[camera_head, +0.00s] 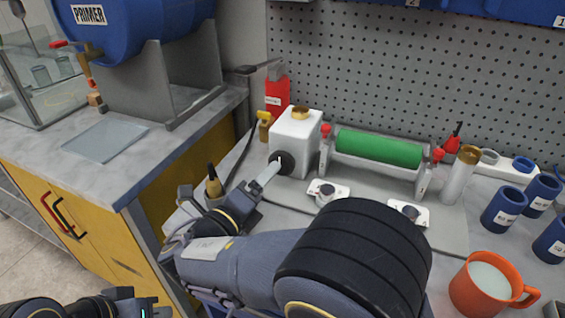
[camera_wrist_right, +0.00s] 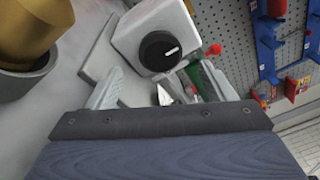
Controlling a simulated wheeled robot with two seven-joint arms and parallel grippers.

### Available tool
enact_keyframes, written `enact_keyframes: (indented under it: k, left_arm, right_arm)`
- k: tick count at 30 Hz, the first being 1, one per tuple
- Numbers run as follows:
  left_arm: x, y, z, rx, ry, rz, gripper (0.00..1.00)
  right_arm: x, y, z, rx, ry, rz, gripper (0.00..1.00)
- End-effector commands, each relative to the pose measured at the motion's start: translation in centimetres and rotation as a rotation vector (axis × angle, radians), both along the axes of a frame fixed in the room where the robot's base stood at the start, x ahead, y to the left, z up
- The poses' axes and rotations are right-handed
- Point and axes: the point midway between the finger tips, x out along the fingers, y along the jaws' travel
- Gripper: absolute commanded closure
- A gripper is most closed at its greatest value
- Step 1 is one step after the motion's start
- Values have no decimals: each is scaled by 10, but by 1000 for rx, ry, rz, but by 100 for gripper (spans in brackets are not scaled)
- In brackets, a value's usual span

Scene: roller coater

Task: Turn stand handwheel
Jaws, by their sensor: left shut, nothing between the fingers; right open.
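The black round handwheel (camera_head: 285,163) is on the side of the white box (camera_head: 294,140) at the roller's left end. It also shows in the right wrist view (camera_wrist_right: 157,50), with a white mark on its face. My right gripper (camera_wrist_right: 163,92) is open, its two pale fingers apart with nothing between them. The handwheel shows beyond the fingertips in that view. In the head view one pale finger overlaps the handwheel's edge; I cannot tell whether it touches. My left gripper (camera_head: 147,306) is shut and empty at the lower left edge, mostly cut off.
The green roller (camera_head: 378,148) is right of the white box. A red bottle (camera_head: 277,93) stands behind it. A small dark-tipped bottle (camera_head: 213,182) is close left of the right gripper. An orange mug (camera_head: 475,290) and blue cups (camera_head: 503,208) stand at right.

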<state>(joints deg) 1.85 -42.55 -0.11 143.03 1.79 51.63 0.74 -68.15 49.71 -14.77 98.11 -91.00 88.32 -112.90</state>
Motion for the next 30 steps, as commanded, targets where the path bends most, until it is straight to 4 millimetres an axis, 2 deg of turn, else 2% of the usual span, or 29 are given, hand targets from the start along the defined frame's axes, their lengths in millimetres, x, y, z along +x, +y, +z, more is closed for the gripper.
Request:
enact_keyframes:
  k: [6, 10, 15, 22, 30]
  left_arm:
    - [0, 0, -3, 0, 0, 0, 100]
    - [0, 0, -4, 0, 0, 0, 100]
    - [0, 0, -4, 0, 0, 0, 100]
    - [0, 0, -4, 0, 0, 0, 100]
    - [0, 0, -4, 0, 0, 0, 100]
  right_arm:
    - [32, -21, -1, 2, 1, -5, 24]
    - [46, -29, 0, 1, 0, -4, 24]
    - [54, -34, 0, 1, 0, -2, 24]
    - [55, -34, 0, 1, 0, -1, 24]
    - [54, -34, 0, 2, 1, -1, 58]
